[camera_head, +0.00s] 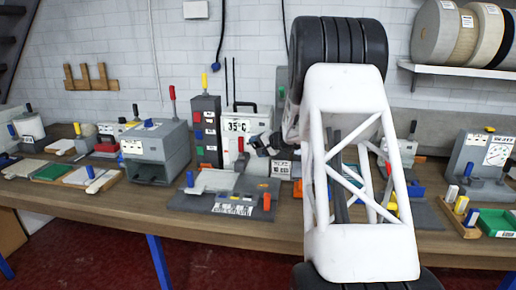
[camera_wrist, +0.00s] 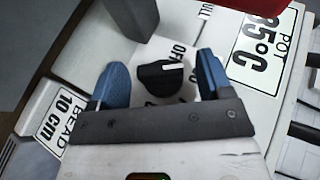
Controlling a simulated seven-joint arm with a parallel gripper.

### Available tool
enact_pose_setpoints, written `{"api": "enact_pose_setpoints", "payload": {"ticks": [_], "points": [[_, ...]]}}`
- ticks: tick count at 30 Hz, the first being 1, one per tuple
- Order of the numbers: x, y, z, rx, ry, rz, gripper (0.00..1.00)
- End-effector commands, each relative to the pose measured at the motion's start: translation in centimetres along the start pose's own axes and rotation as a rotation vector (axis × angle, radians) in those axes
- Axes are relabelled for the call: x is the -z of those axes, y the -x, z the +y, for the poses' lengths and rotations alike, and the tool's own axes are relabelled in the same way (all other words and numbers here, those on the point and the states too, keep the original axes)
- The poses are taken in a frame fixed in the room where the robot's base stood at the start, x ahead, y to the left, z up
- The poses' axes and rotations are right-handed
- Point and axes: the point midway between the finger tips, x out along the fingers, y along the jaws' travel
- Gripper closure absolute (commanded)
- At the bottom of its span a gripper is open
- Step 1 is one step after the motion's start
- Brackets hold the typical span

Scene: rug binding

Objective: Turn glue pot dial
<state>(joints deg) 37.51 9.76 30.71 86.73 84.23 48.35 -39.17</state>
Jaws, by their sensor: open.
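The glue pot is a pale box (camera_head: 262,122) with a "35°C" label in the middle of the bench in the head view. In the wrist view its pale panel carries a "POT 35°C" label (camera_wrist: 262,50). The black dial (camera_wrist: 162,80) with a white pointer mark sits on this panel, ringed by partly hidden lettering including "OFF". My gripper (camera_wrist: 161,68) is open, with one blue fingertip on each side of the dial and visible gaps between. Whether the fingers reach down to the dial's depth I cannot tell. I cannot make out the dial in the head view.
A "BEAD 10 cm" label (camera_wrist: 62,115) lies left of my fingers. A grey post (camera_wrist: 133,15) and a red part stand close above the dial. A dark tower with coloured blocks (camera_head: 206,130) is left of the pot, and a grey plate (camera_head: 225,205) lies in front.

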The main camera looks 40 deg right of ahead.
Motion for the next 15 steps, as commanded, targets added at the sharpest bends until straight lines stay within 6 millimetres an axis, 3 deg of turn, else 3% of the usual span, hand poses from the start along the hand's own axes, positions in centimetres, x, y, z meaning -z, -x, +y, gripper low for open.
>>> {"api": "enact_pose_setpoints", "payload": {"ticks": [8,15], "points": [[0.0,0.8,0.0,0.0,0.0,0.001,0.28],[0.0,3.2,0.0,0.0,0.001,0.001,0.28]]}}
